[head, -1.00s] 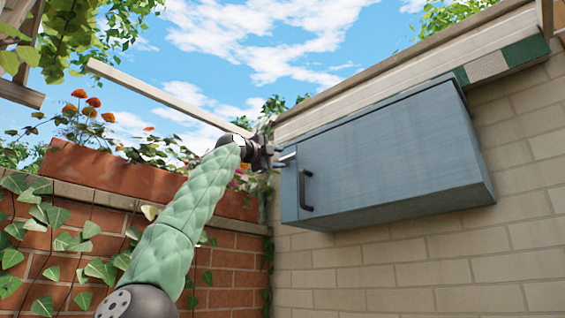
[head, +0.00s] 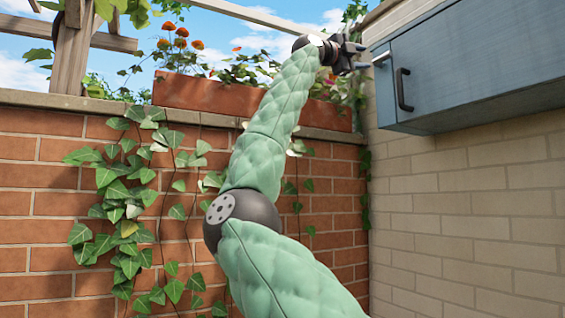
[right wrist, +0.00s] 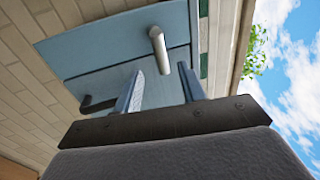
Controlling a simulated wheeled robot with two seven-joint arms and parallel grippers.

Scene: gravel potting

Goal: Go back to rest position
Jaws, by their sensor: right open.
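My right gripper (head: 364,56) is raised at the end of my green padded arm, near the left end of the blue-grey wall cabinet (head: 470,62). In the right wrist view its two fingers (right wrist: 160,75) are apart with nothing between them. A short pale rod (right wrist: 158,48) projects from the cabinet just beyond the fingertips; it also shows in the head view (head: 381,58). The cabinet's dark bar handle (head: 402,90) is to the right of the gripper and apart from it. My left gripper is not in view.
A brick wall (head: 60,200) with climbing ivy (head: 130,215) stands behind my arm. A terracotta planter (head: 210,95) with orange flowers sits on the wall's top. A pale block wall (head: 480,220) fills the right, clear below the cabinet.

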